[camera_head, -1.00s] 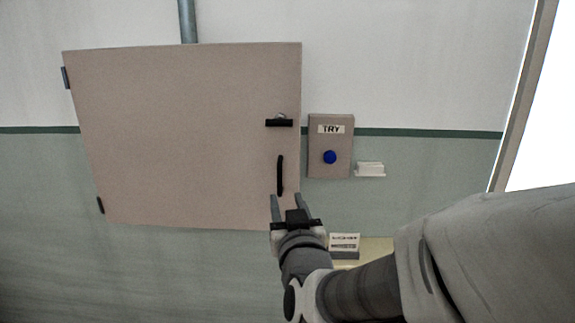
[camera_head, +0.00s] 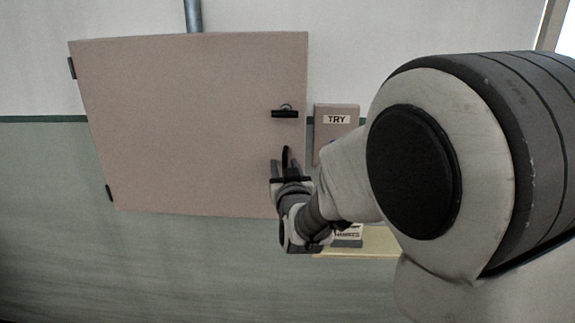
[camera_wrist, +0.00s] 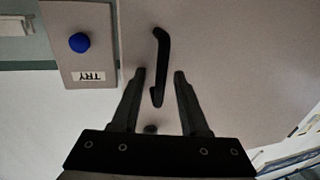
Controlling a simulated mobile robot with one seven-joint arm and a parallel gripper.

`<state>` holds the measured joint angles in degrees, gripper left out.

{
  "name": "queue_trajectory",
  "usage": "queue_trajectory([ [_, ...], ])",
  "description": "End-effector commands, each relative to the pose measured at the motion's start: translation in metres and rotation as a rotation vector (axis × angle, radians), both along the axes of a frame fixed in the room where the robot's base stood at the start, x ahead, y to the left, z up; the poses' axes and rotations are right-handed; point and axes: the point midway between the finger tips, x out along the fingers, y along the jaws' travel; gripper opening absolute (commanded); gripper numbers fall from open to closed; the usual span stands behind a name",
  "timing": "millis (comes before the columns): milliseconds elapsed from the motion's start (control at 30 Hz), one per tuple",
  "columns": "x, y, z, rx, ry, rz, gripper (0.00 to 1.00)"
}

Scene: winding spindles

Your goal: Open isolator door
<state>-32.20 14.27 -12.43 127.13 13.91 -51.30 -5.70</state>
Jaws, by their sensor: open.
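The isolator door (camera_head: 185,125) is a flat beige panel on the wall, shut, with hinges on its left edge. Its black vertical bar handle (camera_head: 285,157) is near the right edge, below a black latch (camera_head: 285,113). My gripper (camera_head: 285,167) is at the handle and hides its lower part in the head view. In the wrist view the handle (camera_wrist: 159,62) shows whole, with one end between the open fingers of my gripper (camera_wrist: 159,75). I cannot tell whether the fingers touch it.
A beige box labelled TRY (camera_head: 336,120) is just right of the door; its blue button (camera_wrist: 79,42) shows in the wrist view. A yellowish ledge (camera_head: 365,243) with a small labelled item is below. My arm covers the right side of the head view.

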Motion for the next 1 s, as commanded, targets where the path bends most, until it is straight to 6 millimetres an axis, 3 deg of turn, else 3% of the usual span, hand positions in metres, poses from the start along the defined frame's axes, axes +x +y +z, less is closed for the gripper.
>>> queue_trajectory([
  [167,-0.0001,-0.0001,0.0001,0.000,0.000,0.000,0.43],
  [400,-0.0003,0.0001,0.0002,0.000,0.000,0.000,0.00],
  [1000,-0.0003,0.0001,0.0004,0.000,-0.001,0.000,0.00],
])
